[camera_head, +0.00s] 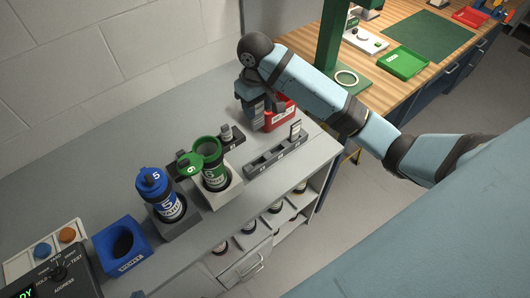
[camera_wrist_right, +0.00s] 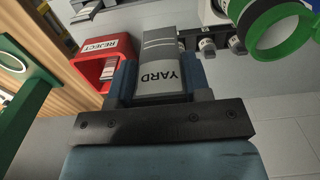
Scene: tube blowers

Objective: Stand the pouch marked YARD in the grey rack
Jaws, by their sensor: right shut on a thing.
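The pouch marked YARD (camera_wrist_right: 160,68) is a grey pouch with dark lettering, clamped between the fingers of my right gripper (camera_wrist_right: 162,82) in the right wrist view. In the head view my right gripper (camera_head: 255,103) is over the back of the counter, beside the red REJECT bin, and the pouch is mostly hidden there. The grey rack (camera_head: 270,159) is a long slotted block on the counter, in front of and below the gripper. One light pouch (camera_head: 295,130) stands in its right end; the other slots look empty. My left gripper is not in view.
A blue holder (camera_head: 122,243) is at lower left.

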